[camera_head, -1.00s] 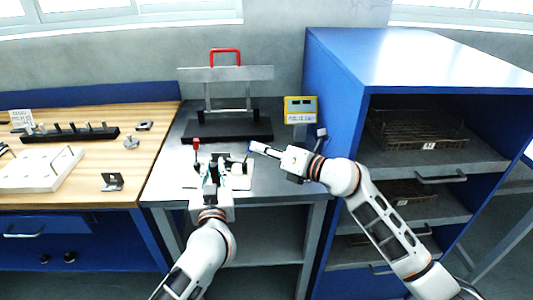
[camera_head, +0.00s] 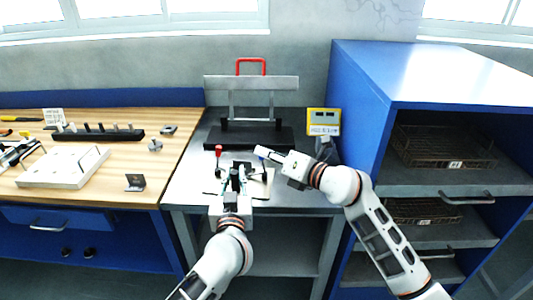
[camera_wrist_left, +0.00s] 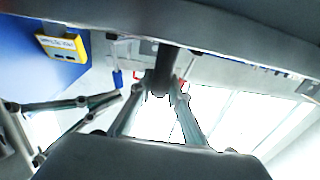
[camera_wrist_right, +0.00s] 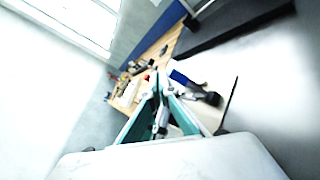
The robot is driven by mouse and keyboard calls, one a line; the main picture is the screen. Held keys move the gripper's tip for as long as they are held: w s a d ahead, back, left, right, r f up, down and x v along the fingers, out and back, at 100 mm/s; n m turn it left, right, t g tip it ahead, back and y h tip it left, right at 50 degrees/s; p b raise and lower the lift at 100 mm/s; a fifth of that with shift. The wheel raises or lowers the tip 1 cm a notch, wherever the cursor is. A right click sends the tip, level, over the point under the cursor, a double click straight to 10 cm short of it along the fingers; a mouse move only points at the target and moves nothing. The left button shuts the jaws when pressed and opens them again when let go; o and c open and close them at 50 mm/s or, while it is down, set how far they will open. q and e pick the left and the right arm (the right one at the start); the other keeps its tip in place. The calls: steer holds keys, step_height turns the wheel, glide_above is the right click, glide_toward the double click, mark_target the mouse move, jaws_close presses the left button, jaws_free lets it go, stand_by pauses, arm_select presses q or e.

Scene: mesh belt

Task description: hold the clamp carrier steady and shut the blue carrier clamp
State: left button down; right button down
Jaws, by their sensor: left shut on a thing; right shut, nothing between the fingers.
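The clamp carrier (camera_head: 262,190) is a pale plate with several small toggle clamps on the grey bench. One clamp has a red knob (camera_head: 219,149). My left gripper (camera_head: 236,180) is shut on a dark upright part of the carrier, which shows between its fingers in the left wrist view (camera_wrist_left: 168,62). The blue clamp handle (camera_wrist_left: 117,78) stands out from its clamp in the left wrist view. It also shows in the right wrist view (camera_wrist_right: 178,77), close beside my right fingertips (camera_wrist_right: 160,88). My right gripper (camera_head: 260,151) is shut and empty; whether it touches the handle is unclear.
A dark stand with a red handle (camera_head: 251,62) is behind the carrier. A yellow box (camera_head: 323,121) stands at its right. A blue shelf unit (camera_head: 355,150) bounds the right side. A wooden table (camera_head: 110,180) with parts lies left.

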stand_by(0.4)
steer(key=s+d+r, duration=0.4)
steer(key=s+r, duration=0.4)
steer(key=s, duration=0.1)
steer(key=shift+s, duration=0.35)
arm_select(q)
steer(key=c, duration=1.8)
jaws_free()
steer(key=shift+c, duration=0.2)
arm_select(e)
steer(key=shift+a, duration=0.1)
arm_select(q)
steer(key=shift+s, duration=0.1)
